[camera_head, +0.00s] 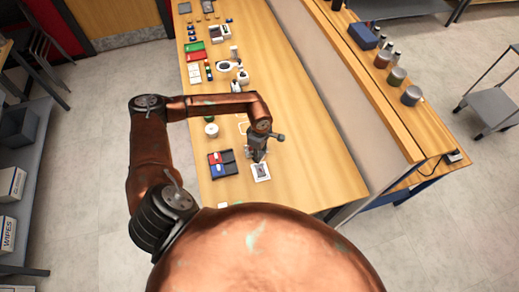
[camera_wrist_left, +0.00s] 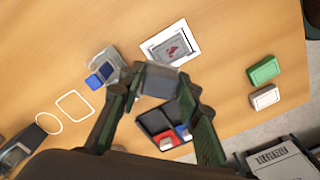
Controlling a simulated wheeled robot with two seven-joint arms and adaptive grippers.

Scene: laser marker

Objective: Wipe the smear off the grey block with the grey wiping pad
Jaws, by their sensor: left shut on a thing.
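The grey block (camera_wrist_left: 172,48) lies on a white sheet with a dark outline and carries a dark reddish smear on its top. In the head view the block (camera_head: 262,172) is small, just below my left gripper (camera_head: 257,152). In the wrist view my left gripper (camera_wrist_left: 158,88) is shut on the grey wiping pad (camera_wrist_left: 158,81), held between the fingertips. The pad appears close beside the block's near edge; I cannot tell whether they touch. The smear is in plain view. My right gripper is not in view.
A dark tray (camera_wrist_left: 152,122) with red and blue pieces lies beside the gripper. A blue piece in a grey holder (camera_wrist_left: 103,70) is left of the block. Green (camera_wrist_left: 264,69) and white (camera_wrist_left: 264,97) blocks lie right. Bare wood surrounds the sheet on the workbench (camera_head: 310,185).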

